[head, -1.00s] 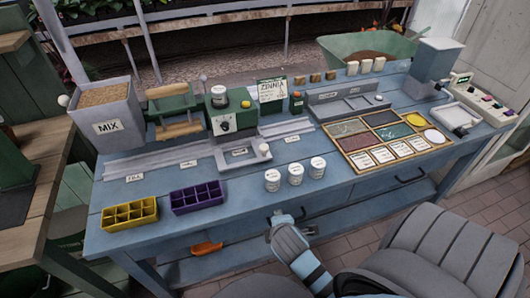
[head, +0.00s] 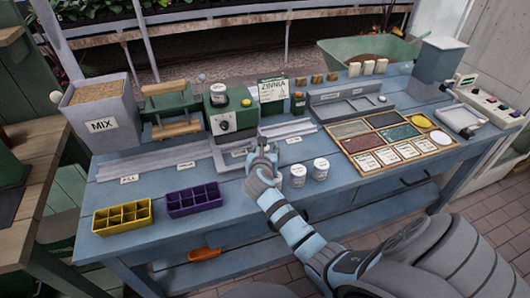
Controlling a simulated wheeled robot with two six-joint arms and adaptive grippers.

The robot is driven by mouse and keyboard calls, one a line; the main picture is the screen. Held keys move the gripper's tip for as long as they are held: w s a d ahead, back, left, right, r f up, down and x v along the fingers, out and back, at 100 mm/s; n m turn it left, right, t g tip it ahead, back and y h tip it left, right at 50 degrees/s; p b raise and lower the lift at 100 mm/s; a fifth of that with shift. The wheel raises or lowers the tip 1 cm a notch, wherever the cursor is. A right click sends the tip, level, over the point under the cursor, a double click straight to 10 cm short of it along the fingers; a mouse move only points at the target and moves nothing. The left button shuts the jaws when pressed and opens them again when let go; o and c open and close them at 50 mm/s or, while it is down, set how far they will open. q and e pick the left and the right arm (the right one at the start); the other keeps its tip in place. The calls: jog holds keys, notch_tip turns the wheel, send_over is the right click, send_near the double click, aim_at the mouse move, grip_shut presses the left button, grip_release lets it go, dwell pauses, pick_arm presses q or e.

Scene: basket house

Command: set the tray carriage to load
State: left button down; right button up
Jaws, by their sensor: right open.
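The tray carriage (head: 226,158) is a low grey block with a small label on its front. It sits on the grey rail track (head: 150,166), below the green machine. Small labels lie along the track; the left one (head: 129,180) seems to read FILL, and the others are too small to read. My right gripper (head: 262,146) is open at the carriage's right end. It hides the white knob there, and I cannot tell whether it touches it. My left gripper is not in view.
White pots (head: 299,175) stand just right of my right gripper. A purple tray (head: 194,200) and a yellow tray (head: 122,217) lie at the front left. The green machine (head: 230,118) stands behind the carriage. A seed board (head: 385,140) lies to the right.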

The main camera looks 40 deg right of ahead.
jog(key=shift+b+x, duration=0.3)
jog(key=shift+x, duration=1)
jog(key=shift+r, duration=0.1)
jog(key=shift+c, duration=0.4)
grip_shut()
